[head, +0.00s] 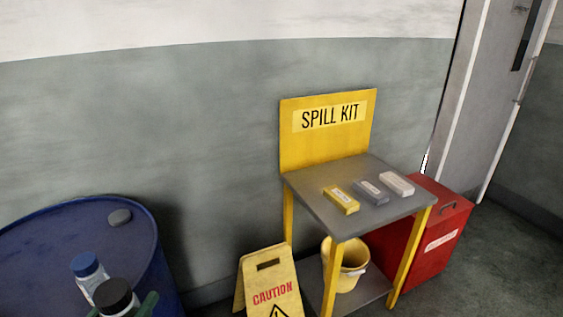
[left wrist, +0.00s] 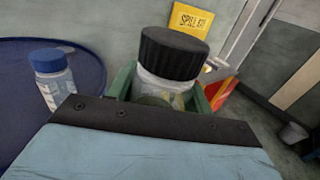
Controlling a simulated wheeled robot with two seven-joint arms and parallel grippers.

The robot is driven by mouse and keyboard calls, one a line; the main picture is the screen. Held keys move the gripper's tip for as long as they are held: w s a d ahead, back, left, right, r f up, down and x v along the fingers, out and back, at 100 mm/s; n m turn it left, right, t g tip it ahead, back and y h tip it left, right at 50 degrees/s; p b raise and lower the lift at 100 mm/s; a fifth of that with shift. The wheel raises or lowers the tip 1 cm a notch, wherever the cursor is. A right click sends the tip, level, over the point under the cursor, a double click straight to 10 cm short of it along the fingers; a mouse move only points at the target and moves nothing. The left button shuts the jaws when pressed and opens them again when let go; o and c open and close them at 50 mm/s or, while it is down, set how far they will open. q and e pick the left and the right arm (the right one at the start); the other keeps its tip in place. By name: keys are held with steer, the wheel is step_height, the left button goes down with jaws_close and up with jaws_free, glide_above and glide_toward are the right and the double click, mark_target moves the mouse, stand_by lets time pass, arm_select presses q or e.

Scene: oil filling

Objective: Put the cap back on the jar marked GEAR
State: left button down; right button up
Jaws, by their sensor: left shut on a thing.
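A clear jar with a ribbed black cap (left wrist: 172,52) is between the green fingers of my left gripper (left wrist: 165,93), which is shut on it. The cap sits on top of the jar body (left wrist: 165,88). In the head view the black cap (head: 115,297) and a green finger show at the bottom left, in front of the blue drum. A second clear jar with a blue cap (head: 88,270) stands upright on the drum; it also shows in the left wrist view (left wrist: 55,90). No GEAR marking is readable on either jar. My right gripper is not in view.
The blue drum (head: 60,225) has a grey bung (head: 120,217) on its top. To the right are a yellow caution sign (head: 268,285), a spill kit stand (head: 310,205) with several small blocks and a bucket (head: 345,265), and a red bin (head: 440,240).

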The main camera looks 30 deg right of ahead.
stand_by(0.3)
arm_select(q)
steer(key=a+n+t+y, duration=0.4)
steer(key=a+n+y, duration=0.4)
steer(key=a+y, duration=0.3)
steer(key=a+f, duration=0.1)
steer(key=a, duration=0.3)
steer(key=shift+y, duration=0.3)
